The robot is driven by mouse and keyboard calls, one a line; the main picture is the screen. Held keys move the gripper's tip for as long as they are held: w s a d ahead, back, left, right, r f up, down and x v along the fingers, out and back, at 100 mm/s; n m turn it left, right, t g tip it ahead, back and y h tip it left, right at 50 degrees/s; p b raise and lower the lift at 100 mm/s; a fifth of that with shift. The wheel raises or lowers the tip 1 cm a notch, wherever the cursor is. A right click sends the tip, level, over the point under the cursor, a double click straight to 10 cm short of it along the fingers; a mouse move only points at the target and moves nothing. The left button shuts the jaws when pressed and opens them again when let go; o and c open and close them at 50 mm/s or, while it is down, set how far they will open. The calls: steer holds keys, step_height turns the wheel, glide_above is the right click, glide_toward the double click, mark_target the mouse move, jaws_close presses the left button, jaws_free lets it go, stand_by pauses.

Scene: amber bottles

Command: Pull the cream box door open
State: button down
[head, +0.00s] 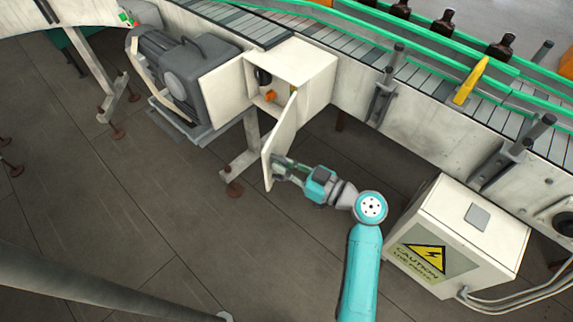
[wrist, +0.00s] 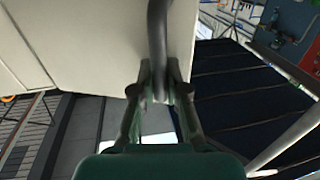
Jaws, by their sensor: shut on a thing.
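The cream box (head: 311,66) is fixed to the conveyor's side in the head view. Its door (head: 281,138) stands open, swung out toward the camera, with the box's inside showing. My gripper (head: 278,162) is at the door's lower outer part. In the wrist view the door (wrist: 90,40) fills the upper left, with a dark curved handle (wrist: 157,45) on it. My gripper (wrist: 160,92) is shut on the handle, one finger on each side of it. The door hides part of the box opening.
A grey motor (head: 185,75) stands left of the box. A caution-marked electrical cabinet (head: 460,235) stands right of my arm. The conveyor (head: 440,75) carries dark bottles (head: 502,46) beyond. The floor (head: 130,210) left of the door is mostly clear.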

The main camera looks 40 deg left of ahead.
mark_target(270, 164)
steer(key=shift+m+t, duration=0.5)
steer(key=shift+t, duration=0.2)
steer(key=shift+s+a, duration=0.25)
steer(key=shift+a, duration=0.35)
steer(key=shift+s+a, duration=0.3)
steer(key=shift+a, duration=0.35)
steer(key=shift+s+a, duration=0.25)
steer(key=shift+a, duration=0.35)
steer(key=c, duration=1.2)
jaws_free()
steer(key=d, duration=1.2)
steer(key=shift+w, duration=0.1)
steer(key=shift+f, duration=0.1)
